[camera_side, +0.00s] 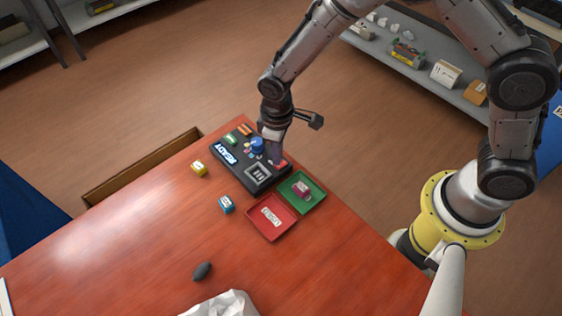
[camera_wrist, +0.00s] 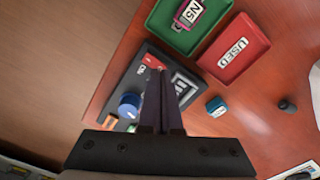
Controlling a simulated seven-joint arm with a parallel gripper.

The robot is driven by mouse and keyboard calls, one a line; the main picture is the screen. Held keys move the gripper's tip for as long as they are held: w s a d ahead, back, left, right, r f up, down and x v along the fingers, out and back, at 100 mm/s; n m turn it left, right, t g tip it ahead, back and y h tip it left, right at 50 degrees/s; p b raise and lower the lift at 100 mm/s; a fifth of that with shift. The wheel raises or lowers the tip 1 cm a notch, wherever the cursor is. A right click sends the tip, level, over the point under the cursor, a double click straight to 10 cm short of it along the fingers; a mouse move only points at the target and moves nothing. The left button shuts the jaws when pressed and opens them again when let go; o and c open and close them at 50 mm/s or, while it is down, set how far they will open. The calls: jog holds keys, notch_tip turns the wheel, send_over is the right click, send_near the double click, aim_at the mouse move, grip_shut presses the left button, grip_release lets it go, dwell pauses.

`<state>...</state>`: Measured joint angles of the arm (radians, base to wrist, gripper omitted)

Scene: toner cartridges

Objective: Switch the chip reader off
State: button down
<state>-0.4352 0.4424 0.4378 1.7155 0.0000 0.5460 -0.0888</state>
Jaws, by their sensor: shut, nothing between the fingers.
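The chip reader (camera_side: 231,168) is a black box at the far edge of the table, with a lit READY display, a blue knob (camera_side: 257,145) and a pale slot panel. In the wrist view the reader (camera_wrist: 188,66) is partly hidden behind my fingers. A red switch (camera_wrist: 153,61) shows at its end, close by my fingertips. My gripper (camera_side: 277,160) is shut and empty, pointing down over the switch end of the reader. I cannot tell whether the fingertips touch the switch, nor which way it is set.
A green tray (camera_side: 314,203) holding a magenta cartridge (camera_side: 301,189) and a red USED tray (camera_side: 262,233) stand beside the reader. A yellow cartridge (camera_side: 199,168) and a blue cartridge (camera_side: 226,204) lie nearby. A dark oval object (camera_side: 202,271) lies nearer the front.

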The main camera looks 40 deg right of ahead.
jog(key=shift+f, duration=1)
dwell(0.6)
jog(key=shift+r, duration=3.6)
